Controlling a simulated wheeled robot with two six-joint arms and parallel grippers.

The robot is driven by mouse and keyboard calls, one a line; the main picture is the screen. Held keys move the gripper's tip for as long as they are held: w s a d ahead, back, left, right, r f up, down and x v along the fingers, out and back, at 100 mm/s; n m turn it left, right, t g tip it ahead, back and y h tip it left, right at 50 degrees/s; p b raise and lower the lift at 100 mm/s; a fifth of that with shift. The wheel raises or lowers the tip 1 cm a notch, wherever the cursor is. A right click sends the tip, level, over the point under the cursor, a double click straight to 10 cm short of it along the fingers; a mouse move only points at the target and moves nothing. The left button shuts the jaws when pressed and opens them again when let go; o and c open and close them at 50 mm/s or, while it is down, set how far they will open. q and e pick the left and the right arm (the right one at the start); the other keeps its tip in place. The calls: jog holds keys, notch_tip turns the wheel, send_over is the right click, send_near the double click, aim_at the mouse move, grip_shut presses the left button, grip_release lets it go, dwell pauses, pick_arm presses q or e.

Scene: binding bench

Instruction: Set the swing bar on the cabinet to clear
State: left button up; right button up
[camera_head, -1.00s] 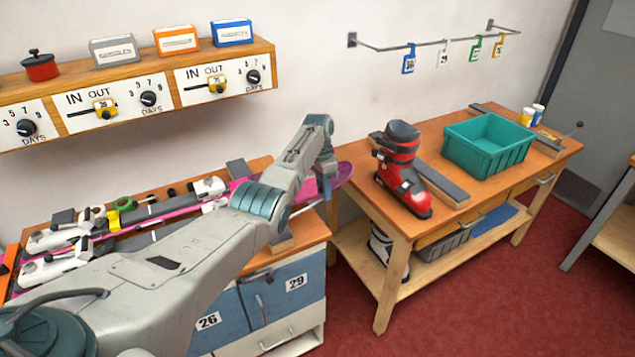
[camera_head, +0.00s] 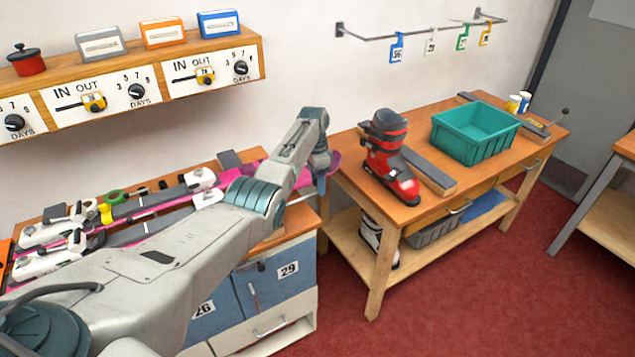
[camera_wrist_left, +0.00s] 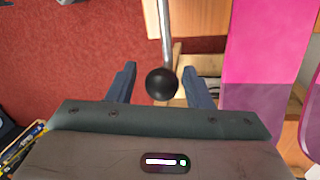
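The cabinet (camera_head: 290,290) has blue doors marked 26 and 29 and stands below the bench at the left. In the left wrist view, a metal bar with a black ball knob (camera_wrist_left: 162,83) at its end comes in from the top; it looks like the swing bar. My left gripper (camera_wrist_left: 160,85) is open, with the knob between its two dark fingers and a gap on each side. In the head view my left gripper (camera_head: 322,180) hangs past the bench's right end, its fingers mostly hidden. I cannot make out the bar's setting. My right gripper is out of view.
Pink skis (camera_head: 150,205) with bindings lie on the left bench; a pink ski end (camera_wrist_left: 265,50) is right of the gripper. A second bench (camera_head: 340,170) holds a red boot (camera_head: 390,160) and a green bin (camera_head: 470,135). Red floor (camera_head: 440,300) is clear in front.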

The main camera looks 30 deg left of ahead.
pick_arm(q)
jog(key=shift+s, duration=0.1)
jog(key=shift+a+r, duration=0.1)
jog(key=shift+r, duration=0.35)
jog(key=r+b, duration=0.1)
jog(key=r, duration=0.2)
jog(key=w+r+b, duration=0.1)
jog(key=r, duration=0.1)
jog(key=a+r+b, duration=0.1)
jog(key=r, duration=0.2)
jog(key=shift+w+r, duration=0.2)
jog(key=shift+r, duration=0.15)
jog(key=shift+a+r+b, duration=0.1)
jog(key=shift+r+b, duration=0.2)
jog(key=shift+r, duration=0.3)
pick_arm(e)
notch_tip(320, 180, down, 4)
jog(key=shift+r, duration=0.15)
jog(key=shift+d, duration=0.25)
